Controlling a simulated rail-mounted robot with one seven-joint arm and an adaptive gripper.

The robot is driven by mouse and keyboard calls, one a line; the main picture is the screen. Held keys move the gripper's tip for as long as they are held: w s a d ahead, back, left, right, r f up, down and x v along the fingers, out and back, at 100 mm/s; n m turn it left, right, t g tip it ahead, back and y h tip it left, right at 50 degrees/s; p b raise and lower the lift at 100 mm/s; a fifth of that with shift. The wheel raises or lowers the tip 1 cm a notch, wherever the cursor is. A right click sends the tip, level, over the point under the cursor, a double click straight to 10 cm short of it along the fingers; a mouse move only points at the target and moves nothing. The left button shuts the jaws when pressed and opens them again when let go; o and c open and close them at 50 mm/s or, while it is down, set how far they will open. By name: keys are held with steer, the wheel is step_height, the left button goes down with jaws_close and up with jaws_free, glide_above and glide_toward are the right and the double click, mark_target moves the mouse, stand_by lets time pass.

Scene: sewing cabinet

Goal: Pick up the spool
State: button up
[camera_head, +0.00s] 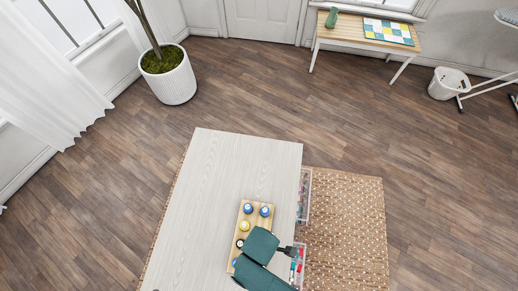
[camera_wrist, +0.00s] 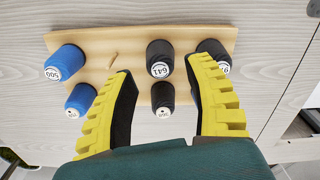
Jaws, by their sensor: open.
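In the wrist view, a light wooden spool rack (camera_wrist: 130,40) holds several thread spools. A black spool (camera_wrist: 163,97) is framed between my fingers, with a black spool marked 641 (camera_wrist: 160,52) behind it. Another black spool (camera_wrist: 212,48) is partly covered by the right finger. A blue spool marked 500 (camera_wrist: 67,60) and a second blue spool (camera_wrist: 81,98) are at left. My gripper (camera_wrist: 165,75) is open, its yellow fingers apart on either side of the near black spool; I cannot tell if they touch anything. The task does not say which spool.
Clear drawers (camera_head: 305,197) with small items stick out at the table's right edge. The table's far half is clear.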

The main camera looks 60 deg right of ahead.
steer(key=f, duration=0.2)
steer(key=f+b, duration=0.1)
steer(key=f, duration=0.2)
steer(key=shift+w+a+f, duration=0.1)
steer(key=shift+w, duration=0.1)
steer(key=shift+o, duration=0.2)
steer(key=c, duration=0.8)
